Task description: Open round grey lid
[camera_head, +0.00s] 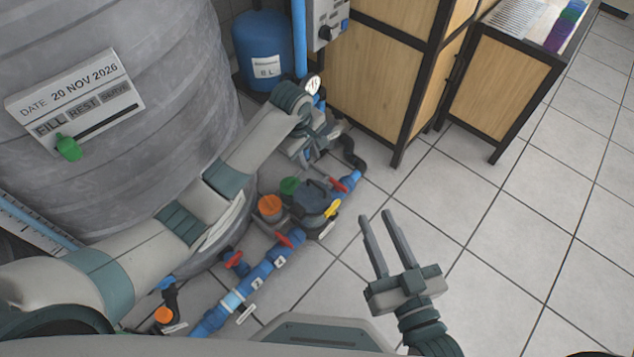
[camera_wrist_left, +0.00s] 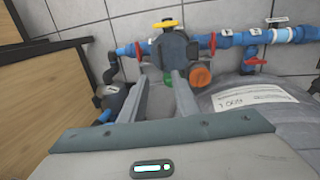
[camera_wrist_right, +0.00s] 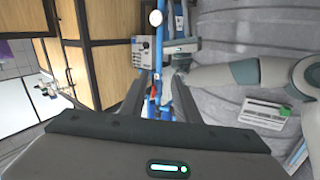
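No part can be made out for certain as the round grey lid. The large grey tank (camera_head: 130,160) stands at the left of the head view; its top is out of frame. A dark grey pump-like unit (camera_head: 316,197) stands on the floor beside it; it also shows in the left wrist view (camera_wrist_left: 173,48), ahead of the fingers. My left gripper (camera_head: 312,150) is behind this unit in the head view; in the left wrist view its fingers (camera_wrist_left: 162,78) are apart and empty. My right gripper (camera_head: 375,214) is open and empty over the floor.
Blue pipes with red valve handles (camera_head: 262,268) run along the tank base. An orange cap (camera_head: 270,206) and a green cap (camera_head: 289,186) sit beside the pump unit. A blue vessel (camera_head: 262,45) and wooden cabinets (camera_head: 385,75) stand behind. The tiled floor (camera_head: 500,250) at right is clear.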

